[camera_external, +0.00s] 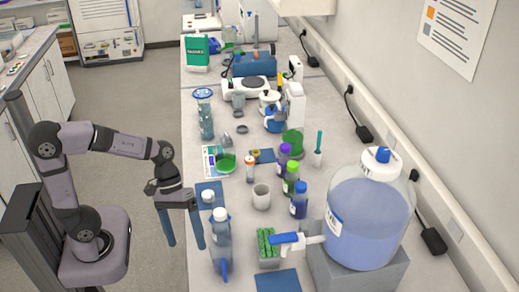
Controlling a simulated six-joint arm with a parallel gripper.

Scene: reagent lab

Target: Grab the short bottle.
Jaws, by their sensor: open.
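Several small bottles stand mid-bench: one with a purple cap (283,159), one with a green cap (290,179) and one with a blue cap (299,201). A small white bottle with an orange band (250,170) stands left of them. A clear bottle with a white cap (221,244) stands at the near left, with another white cap (208,197) just behind it. I cannot tell which is the short bottle. My gripper (183,238) is open and empty, pointing down at the bench's left edge, left of the white-capped bottles. It appears apart from all bottles.
A large blue-capped carboy (368,215) with a spigot stands on a grey block at right. A beaker (261,197) and a green tube rack (266,243) stand near the front. Flasks, a hotplate (245,87) and a green box (197,52) fill the back. The floor left of the bench is clear.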

